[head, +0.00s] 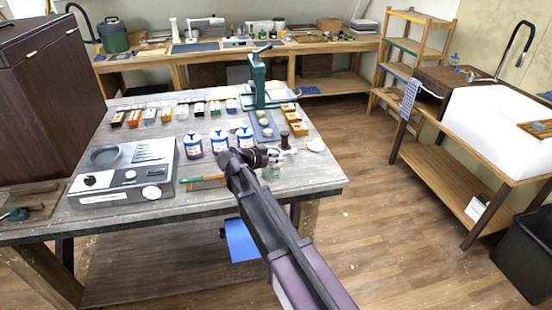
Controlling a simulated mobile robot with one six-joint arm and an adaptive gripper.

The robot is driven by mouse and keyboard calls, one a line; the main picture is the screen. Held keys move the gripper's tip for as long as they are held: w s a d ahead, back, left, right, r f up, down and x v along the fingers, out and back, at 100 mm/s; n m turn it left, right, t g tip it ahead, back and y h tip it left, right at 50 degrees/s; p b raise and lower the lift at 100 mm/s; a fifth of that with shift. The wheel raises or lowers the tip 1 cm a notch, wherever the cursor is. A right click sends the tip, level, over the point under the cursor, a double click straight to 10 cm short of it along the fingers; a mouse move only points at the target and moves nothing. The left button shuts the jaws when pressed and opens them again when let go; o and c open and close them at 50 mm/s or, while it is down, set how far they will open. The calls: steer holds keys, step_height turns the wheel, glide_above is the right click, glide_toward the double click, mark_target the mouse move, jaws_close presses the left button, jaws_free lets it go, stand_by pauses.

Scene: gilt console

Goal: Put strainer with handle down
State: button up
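My arm reaches up from the bottom of the head view over the front right part of the grey worktable (325,178). My gripper (283,152) is at its end, small and dark, with pale parts at the tip. I cannot tell whether its fingers are open or shut. I cannot make out a strainer with handle; if one is at the gripper, it is too small or hidden to tell. A small greenish glass jar (271,173) is just below the gripper in the picture.
Three white-and-blue tins (193,146), a grey device (125,173), a green-handled tool (200,181), a green press (258,80) and a round white piece (316,145) are on the worktable. The table's front right corner is bare. A white sink (500,130) stands right.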

steer(key=shift+r, duration=0.25)
stand_by(0.3)
steer(key=shift+r+p, duration=0.2)
steer(key=shift+p, duration=0.2)
steer(key=shift+p+v, duration=2.2)
steer(key=shift+v, duration=3.8)
steer(key=shift+d+f, duration=0.1)
steer(key=s+d+f+n+g+y, duration=0.3)
steer(key=s+d, duration=0.2)
steer(key=d, duration=0.4)
steer(key=s+d+f+n+g+y, duration=0.3)
steer(key=s+d+f+y, duration=0.1)
steer(key=d, duration=0.6)
steer(key=s+d+f+n+g+y, duration=0.2)
steer(key=s+d+f+n+y, duration=0.1)
steer(key=s+d, duration=0.4)
steer(key=shift+d+f+n+g, duration=0.2)
steer(key=shift+d+f, duration=0.15)
steer(key=shift+d, duration=0.5)
steer(key=shift+d+f+n+g, duration=0.2)
steer(key=shift+d+f, duration=0.2)
steer(key=shift+d, duration=0.45)
